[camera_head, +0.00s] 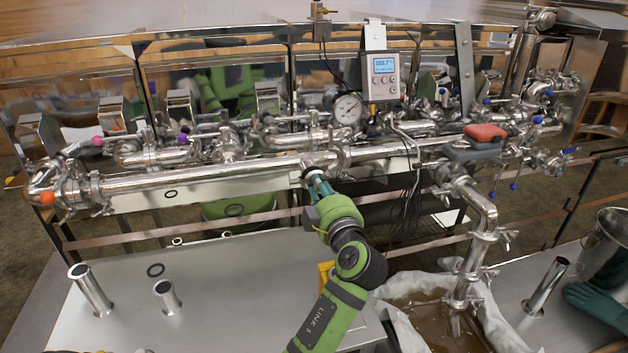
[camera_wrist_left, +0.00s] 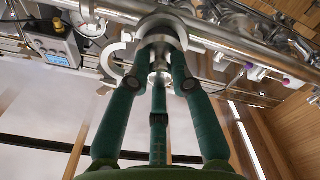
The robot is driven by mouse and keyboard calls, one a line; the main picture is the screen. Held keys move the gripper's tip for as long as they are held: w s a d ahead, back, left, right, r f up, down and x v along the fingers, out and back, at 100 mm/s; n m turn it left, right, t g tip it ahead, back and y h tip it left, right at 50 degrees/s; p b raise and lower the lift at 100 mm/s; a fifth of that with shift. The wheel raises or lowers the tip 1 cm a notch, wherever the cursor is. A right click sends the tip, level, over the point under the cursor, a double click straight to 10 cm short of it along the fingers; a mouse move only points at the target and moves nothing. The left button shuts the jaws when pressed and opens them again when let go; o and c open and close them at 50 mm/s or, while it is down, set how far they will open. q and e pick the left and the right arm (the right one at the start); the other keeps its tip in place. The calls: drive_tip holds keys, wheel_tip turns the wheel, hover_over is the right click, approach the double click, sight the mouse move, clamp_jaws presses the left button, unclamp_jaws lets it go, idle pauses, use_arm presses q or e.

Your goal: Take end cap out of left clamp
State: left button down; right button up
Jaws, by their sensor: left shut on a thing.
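My left gripper (camera_head: 313,178) comes up from below to the front of the long steel pipe, near the middle of the head view. In the left wrist view, its dark green fingers (camera_wrist_left: 161,62) are closed around a small round shiny metal piece, the end cap (camera_wrist_left: 160,78), mostly hidden by the fingers. An open ring-shaped steel clamp (camera_wrist_left: 112,62) shows just left of the fingers, close to the pipe. I cannot tell whether the cap still touches the clamp. My right gripper is not in view.
The long steel pipe (camera_head: 220,175) runs behind the gripper, with valves and a gauge (camera_head: 348,109) above. A cloth-lined syrup container (camera_head: 397,304) is at right.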

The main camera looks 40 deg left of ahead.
use_arm(q)
drive_tip(key=shift+r+b+v, duration=0.2)
drive_tip(key=shift+b+v, duration=0.05)
drive_tip(key=shift+v, duration=0.8)
drive_tip(key=shift+r+b+v, duration=0.15)
drive_tip(key=shift+b+v, duration=0.05)
drive_tip(key=shift+v, duration=0.8)
drive_tip(key=shift+s, duration=0.1)
